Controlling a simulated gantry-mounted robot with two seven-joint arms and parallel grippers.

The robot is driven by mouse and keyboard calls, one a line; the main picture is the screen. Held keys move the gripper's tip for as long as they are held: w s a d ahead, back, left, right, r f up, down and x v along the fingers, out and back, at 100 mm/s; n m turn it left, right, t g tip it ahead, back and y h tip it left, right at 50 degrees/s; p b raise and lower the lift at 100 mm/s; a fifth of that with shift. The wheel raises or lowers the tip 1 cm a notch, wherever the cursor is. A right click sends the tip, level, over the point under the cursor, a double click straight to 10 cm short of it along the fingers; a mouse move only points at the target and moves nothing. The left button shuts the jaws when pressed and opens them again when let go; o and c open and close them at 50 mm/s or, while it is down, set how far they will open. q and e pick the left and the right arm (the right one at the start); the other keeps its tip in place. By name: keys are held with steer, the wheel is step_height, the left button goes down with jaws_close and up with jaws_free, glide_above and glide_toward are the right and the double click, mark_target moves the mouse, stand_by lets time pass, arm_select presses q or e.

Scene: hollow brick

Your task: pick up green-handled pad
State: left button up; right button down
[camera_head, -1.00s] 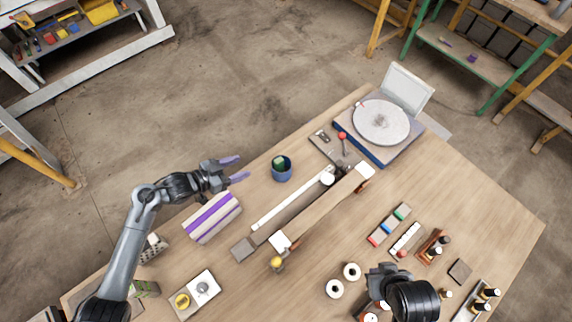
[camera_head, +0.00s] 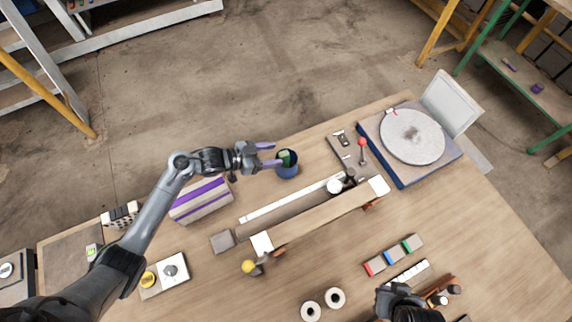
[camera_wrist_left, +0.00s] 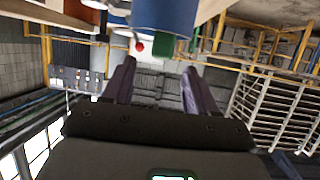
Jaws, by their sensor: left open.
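The green pad handle (camera_head: 284,157) stands up out of a blue cup (camera_head: 288,170) near the far edge of the workbench; the rest of the pad is hidden inside. My left gripper (camera_head: 271,155) is open, its two purple fingers pointing right at the cup's upper part and the handle. In the left wrist view, the blue cup (camera_wrist_left: 165,14) and the green handle (camera_wrist_left: 161,44) appear at the top, just beyond the open fingers (camera_wrist_left: 159,70); nothing is between them. A dark part of my right arm shows at the bottom right, and its fingers cannot be made out.
A purple-striped block (camera_head: 201,200) lies left of the cup. A long wooden beam (camera_head: 322,215) and a red-knobbed lever (camera_head: 362,145) are to the right. A round-disc machine (camera_head: 412,136) stands farther right. Open floor lies beyond the bench edge.

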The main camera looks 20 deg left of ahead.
mark_target(279, 155)
arm_select(q)
steer(key=shift+w+d+f, duration=0.15)
steer(key=shift+w+f, duration=0.05)
steer(key=shift+f, duration=0.4)
steer(key=shift+b+x, duration=0.35)
steer(key=shift+x, duration=1.85)
steer(key=shift+f, duration=0.1)
jaws_close()
